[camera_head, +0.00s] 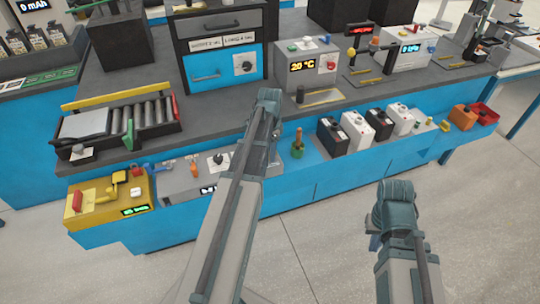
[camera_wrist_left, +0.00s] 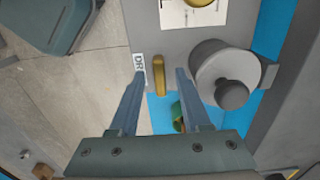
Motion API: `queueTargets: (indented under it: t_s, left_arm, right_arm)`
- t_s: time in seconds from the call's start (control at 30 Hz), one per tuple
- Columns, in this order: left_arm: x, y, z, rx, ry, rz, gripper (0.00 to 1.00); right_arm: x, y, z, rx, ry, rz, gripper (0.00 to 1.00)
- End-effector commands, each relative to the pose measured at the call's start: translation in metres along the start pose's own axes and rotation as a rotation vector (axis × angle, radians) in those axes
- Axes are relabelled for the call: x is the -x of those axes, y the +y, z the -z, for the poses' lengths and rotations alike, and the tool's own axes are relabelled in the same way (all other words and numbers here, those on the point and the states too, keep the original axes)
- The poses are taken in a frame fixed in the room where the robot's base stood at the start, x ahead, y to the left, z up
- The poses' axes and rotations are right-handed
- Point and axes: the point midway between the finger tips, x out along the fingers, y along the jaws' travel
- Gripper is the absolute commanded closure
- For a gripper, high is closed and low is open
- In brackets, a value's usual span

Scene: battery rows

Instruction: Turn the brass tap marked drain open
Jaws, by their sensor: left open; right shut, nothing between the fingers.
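In the left wrist view the brass tap lever (camera_wrist_left: 159,75) stands as a narrow upright bar on a grey panel. A white label (camera_wrist_left: 139,65) beside it shows the letters "DR"; the rest is hidden by a finger. My left gripper (camera_wrist_left: 160,72) is open, with one finger on each side of the lever. Gaps show on both sides, and I cannot tell the depth between fingertips and lever. In the head view my left arm hides its gripper and the tap.
A grey cylinder with a dark knob (camera_wrist_left: 232,95) sits close to the right of my left fingers. A green item (camera_wrist_left: 177,112) lies below the lever. On the bench's front shelf are a yellow box (camera_head: 108,203) and several battery blocks (camera_head: 357,131). The floor in front is clear.

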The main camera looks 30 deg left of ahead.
Motion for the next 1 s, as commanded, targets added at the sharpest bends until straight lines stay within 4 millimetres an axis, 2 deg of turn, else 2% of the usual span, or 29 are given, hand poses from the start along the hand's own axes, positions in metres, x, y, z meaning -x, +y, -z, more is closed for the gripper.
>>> queueTargets:
  t_s: [0.2,0.47,1.0]
  left_arm:
    - [0.0006,0.0,0.0,0.0,0.0,0.0,0.53]
    - [0.0005,0.0,0.0,0.0,0.0,0.0,0.99]
    - [0.0005,0.0,0.0,0.059,0.0,0.0,1.0]
  right_arm:
    - [0.0006,0.0,0.0,0.0,0.0,0.0,1.0]
    - [0.0005,0.0,0.0,0.0,0.0,0.0,1.0]
    - [0.0005,0.0001,0.0,0.0,0.0,0.0,1.0]
